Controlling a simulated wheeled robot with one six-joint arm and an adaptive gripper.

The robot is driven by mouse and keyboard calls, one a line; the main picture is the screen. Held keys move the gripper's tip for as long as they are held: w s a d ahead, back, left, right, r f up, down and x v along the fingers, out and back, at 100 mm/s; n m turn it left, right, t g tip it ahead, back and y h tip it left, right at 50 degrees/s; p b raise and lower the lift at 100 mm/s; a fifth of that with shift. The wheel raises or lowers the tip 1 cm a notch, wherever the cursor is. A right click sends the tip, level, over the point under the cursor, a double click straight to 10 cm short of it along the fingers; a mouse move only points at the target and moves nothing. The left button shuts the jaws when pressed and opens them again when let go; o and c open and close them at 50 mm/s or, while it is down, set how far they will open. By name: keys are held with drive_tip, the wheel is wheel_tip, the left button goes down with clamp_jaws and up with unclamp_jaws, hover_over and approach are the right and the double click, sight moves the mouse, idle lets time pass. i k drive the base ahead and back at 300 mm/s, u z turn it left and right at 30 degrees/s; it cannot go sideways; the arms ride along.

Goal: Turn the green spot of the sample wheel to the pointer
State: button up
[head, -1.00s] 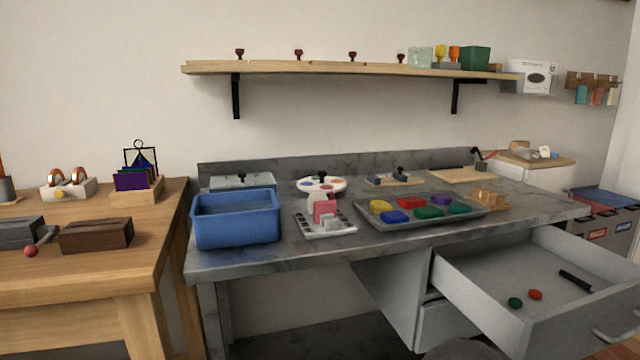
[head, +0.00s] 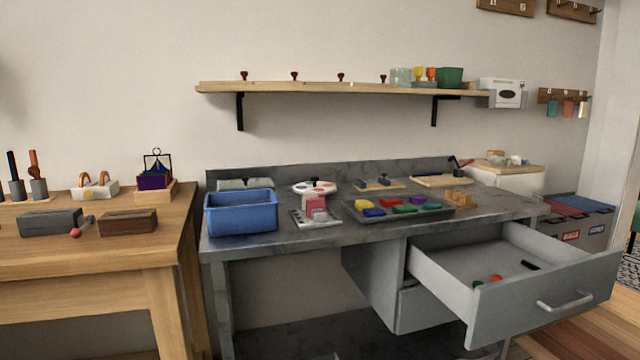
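The sample wheel (head: 314,192) is a white round disc with coloured spots and a dark knob in its middle. It lies toward the back of the grey stone-topped bench, right of the blue bin. It is small here, and I cannot make out a green spot or the pointer. A pink and white object in front hides part of its near side. My gripper is not in view.
A blue bin (head: 241,213), a white rack with a pink block (head: 316,212) and a grey tray (head: 428,217) of coloured pieces stand on the bench. An open drawer (head: 547,284) juts out at front right. A wooden table (head: 60,256) stands left.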

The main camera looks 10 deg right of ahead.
sight(319, 187)
drive_tip(key=k, duration=0.7)
drive_tip(key=u, duration=0.7)
drive_tip(key=i, duration=1.35)
drive_tip(key=z, duration=0.55)
